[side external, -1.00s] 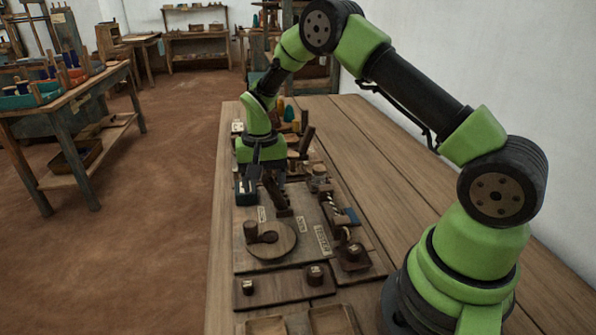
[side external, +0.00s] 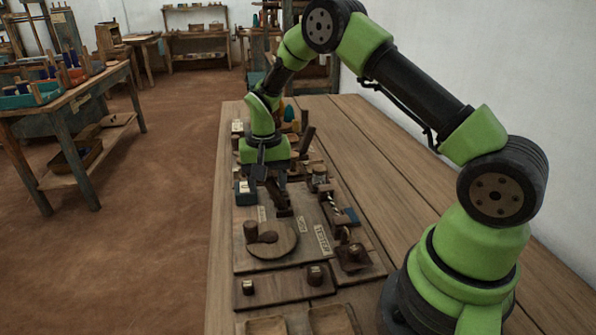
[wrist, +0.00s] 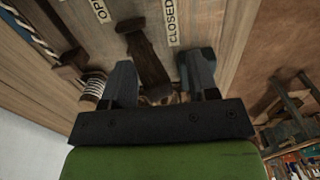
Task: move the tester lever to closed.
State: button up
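The tester lever (wrist: 146,58) is a dark wooden bar. In the wrist view it stands between the spread fingers of my gripper (wrist: 162,80), with gaps on both sides. Its far end lies between a partly cut-off label starting "OP" (wrist: 98,9) and the "CLOSED" label (wrist: 172,22). In the side view the lever (side external: 278,199) shows below my gripper (side external: 271,177), on a board with a "TESTER" label (side external: 322,240). The gripper hides the lever's near end there. Whether a finger touches the lever is unclear.
A round wooden disc with a knob (side external: 272,240) lies in front of the lever. The table's right side is bare (side external: 400,200).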

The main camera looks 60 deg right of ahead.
jog(key=shift+r, duration=3.3)
jog(key=shift+r, duration=0.3)
jog(key=s+a+r+n+t, duration=0.1)
jog(key=s+a+r+t, duration=0.15)
jog(key=s+r, duration=0.35)
jog(key=s+a+r+n+t, duration=0.1)
jog(key=s+a+r, duration=0.25)
jog(key=r, duration=0.55)
jog(key=s+a+n+t+y, duration=0.1)
jog(key=s+t, duration=0.1)
jog(key=s, duration=0.4)
jog(key=s+a+r+n+t+y, duration=0.1)
jog(key=s+a+n, duration=0.1)
jog(key=s, duration=0.5)
jog(key=shift+s+r+t, duration=0.25)
jog(key=shift+t, duration=0.1)
